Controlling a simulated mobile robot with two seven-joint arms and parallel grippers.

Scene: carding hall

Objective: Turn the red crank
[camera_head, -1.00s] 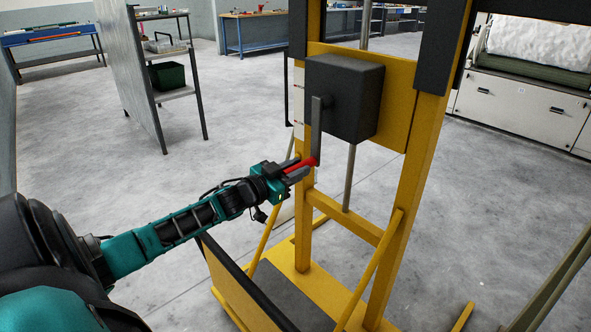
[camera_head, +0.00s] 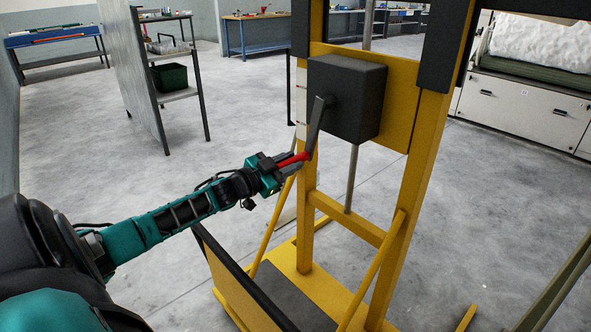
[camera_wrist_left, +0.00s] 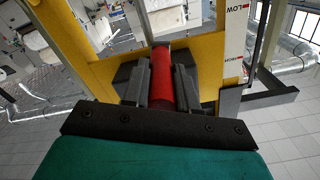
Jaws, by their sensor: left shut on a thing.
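The crank has a grey arm (camera_head: 317,128) fixed to a dark box (camera_head: 348,98) on a yellow frame, and a red handle (camera_head: 294,160) at its lower end. The crank arm hangs down, tilted a little to the left at its lower end. My left gripper (camera_head: 287,164) is shut on the red handle. In the left wrist view the red handle (camera_wrist_left: 162,82) lies between the two grey fingers of my left gripper (camera_wrist_left: 162,88). My right gripper is in neither view.
The yellow frame (camera_head: 419,165) stands on a yellow base with a dark platform (camera_head: 290,301). A grey shelf unit (camera_head: 172,95) stands behind at left. A white machine (camera_head: 520,105) stands at back right. Grey floor between them is clear.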

